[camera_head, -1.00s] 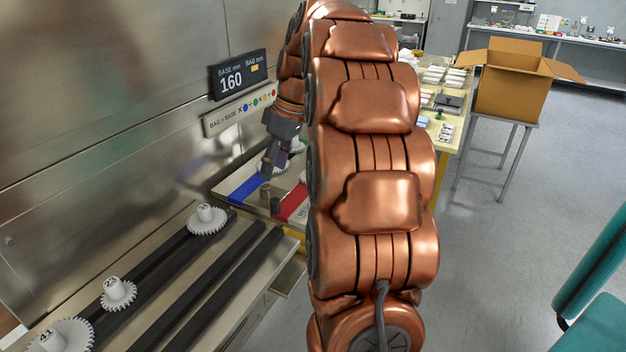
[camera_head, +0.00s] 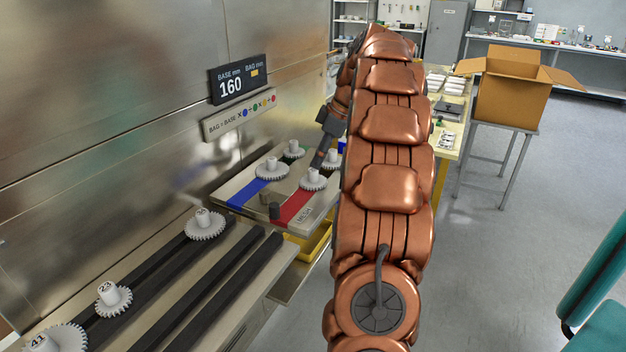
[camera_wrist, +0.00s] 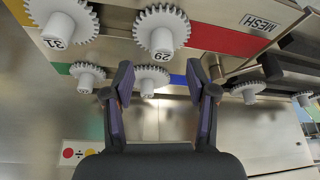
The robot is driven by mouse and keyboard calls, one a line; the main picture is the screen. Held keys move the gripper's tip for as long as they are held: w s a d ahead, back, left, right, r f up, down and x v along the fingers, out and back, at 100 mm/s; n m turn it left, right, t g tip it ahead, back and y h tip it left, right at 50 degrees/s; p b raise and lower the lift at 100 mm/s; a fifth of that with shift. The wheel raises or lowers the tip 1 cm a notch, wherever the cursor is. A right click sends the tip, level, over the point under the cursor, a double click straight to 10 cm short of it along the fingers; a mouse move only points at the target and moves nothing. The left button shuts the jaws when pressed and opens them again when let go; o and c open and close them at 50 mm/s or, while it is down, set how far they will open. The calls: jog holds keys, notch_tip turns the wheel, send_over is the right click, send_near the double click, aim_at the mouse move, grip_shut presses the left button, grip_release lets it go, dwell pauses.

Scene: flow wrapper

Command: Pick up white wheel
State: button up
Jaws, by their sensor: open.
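Several white toothed wheels with hubs stand on a plate with coloured strips. In the head view one is on the blue strip (camera_head: 270,171), one on the red strip (camera_head: 313,181), one by a green strip (camera_head: 292,152), and one is partly hidden by my arm (camera_head: 332,162). My gripper (camera_head: 319,158) is above the plate, partly hidden by my arm. In the wrist view my gripper (camera_wrist: 160,72) is open and empty. A white wheel (camera_wrist: 151,76) shows between its fingertips; I cannot tell how far away it is. Wheels marked 31 (camera_wrist: 62,22) and 29 (camera_wrist: 161,30) lie beyond.
More numbered wheels (camera_head: 205,224) sit along dark rails at the left front. A metal wall with a display reading 160 (camera_head: 238,80) stands close behind the plate. A yellow bin (camera_head: 312,244) is below the plate. An open cardboard box (camera_head: 510,90) stands right on a table.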

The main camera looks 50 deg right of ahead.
aim_at(313, 170)
jog(key=shift+p+x, duration=0.4)
jog(key=shift+x, duration=2.25)
jog(key=shift+s+a, duration=0.1)
jog(key=shift+s, duration=0.05)
grip_shut()
